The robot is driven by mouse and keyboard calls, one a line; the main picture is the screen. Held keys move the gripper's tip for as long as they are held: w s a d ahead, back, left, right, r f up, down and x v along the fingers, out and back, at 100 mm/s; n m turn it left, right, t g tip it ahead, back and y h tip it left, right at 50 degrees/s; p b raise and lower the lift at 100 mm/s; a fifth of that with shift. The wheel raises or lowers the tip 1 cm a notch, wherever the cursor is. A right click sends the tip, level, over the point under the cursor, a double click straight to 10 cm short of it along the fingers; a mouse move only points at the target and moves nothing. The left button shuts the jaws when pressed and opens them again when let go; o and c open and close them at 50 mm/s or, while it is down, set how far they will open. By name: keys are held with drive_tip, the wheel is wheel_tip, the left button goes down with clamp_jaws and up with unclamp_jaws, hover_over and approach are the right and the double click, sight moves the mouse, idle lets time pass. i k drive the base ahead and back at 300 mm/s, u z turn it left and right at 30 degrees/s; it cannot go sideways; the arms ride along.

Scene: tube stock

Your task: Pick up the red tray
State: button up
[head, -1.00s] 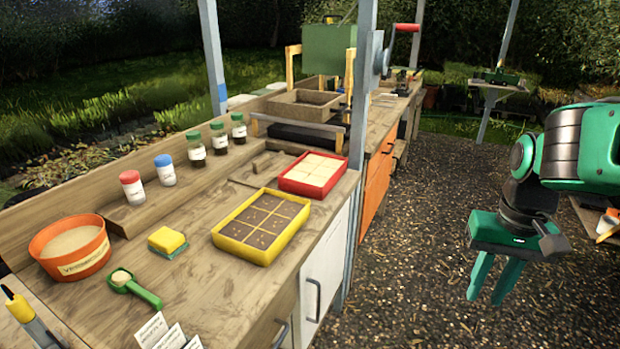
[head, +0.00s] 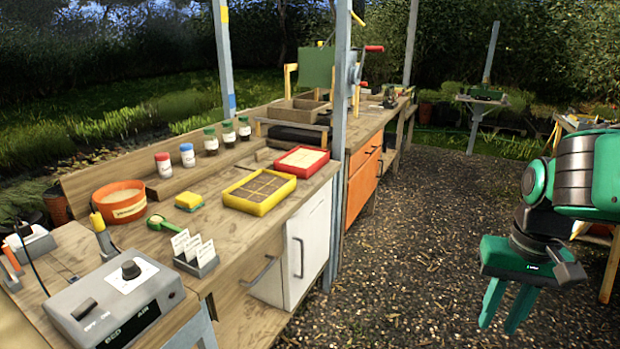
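The red tray (head: 325,155) sits on the wooden bench, close to the grey post. Its compartments hold a pale filling. A yellow tray (head: 232,200) with brown filling stands just in front of it, to the left. My gripper (head: 503,308) hangs at the right over the gravel, pointing down, well away from the bench. Its two green fingers are a little apart with nothing seen between them.
The grey post (head: 341,120) rises close by the red tray's right side. An orange bowl (head: 118,203), a green scoop (head: 163,224), a sponge (head: 189,201), several jars and a grey control box (head: 115,302) stand on the wooden surfaces. Open gravel (head: 420,220) lies right of the bench.

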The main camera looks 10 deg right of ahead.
sight(301, 161)
drive_tip(key=z, duration=0.85)
drive_tip(key=i, duration=1.3)
drive_tip(key=u, duration=0.3)
drive_tip(key=i, duration=0.95)
drive_tip(key=u, duration=0.75)
drive_tip(key=i, duration=0.3)
drive_tip(key=u, duration=0.25)
